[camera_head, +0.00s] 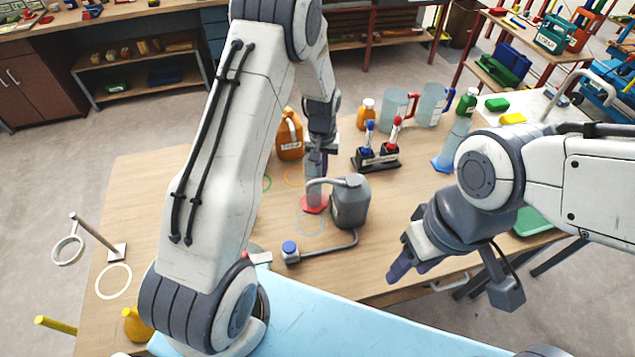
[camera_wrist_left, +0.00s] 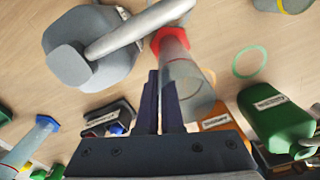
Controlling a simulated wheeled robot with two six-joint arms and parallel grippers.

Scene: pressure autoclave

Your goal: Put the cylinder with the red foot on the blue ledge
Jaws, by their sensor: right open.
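The clear cylinder (camera_head: 315,189) with the red foot (camera_head: 314,205) stands on the wooden table, left of a grey can. In the left wrist view the cylinder (camera_wrist_left: 187,80) shows from above, partly behind a finger. My left gripper (camera_head: 318,168) is at its upper part; the fingers (camera_wrist_left: 160,105) are close together with a narrow gap, and I cannot tell whether they touch the cylinder. A light-blue flat ledge (camera_head: 340,318) runs along the near side. My right gripper (camera_head: 404,268) is open and empty over the table's near right part.
The grey can (camera_head: 351,207) with its bent spout (camera_head: 325,252) stands close beside the cylinder. A dark rack (camera_head: 376,160), an orange jug (camera_head: 290,138) and a blue-footed cylinder (camera_head: 451,148) stand farther back. A ring stand (camera_head: 95,238) is at the left. The table's left part is mostly clear.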

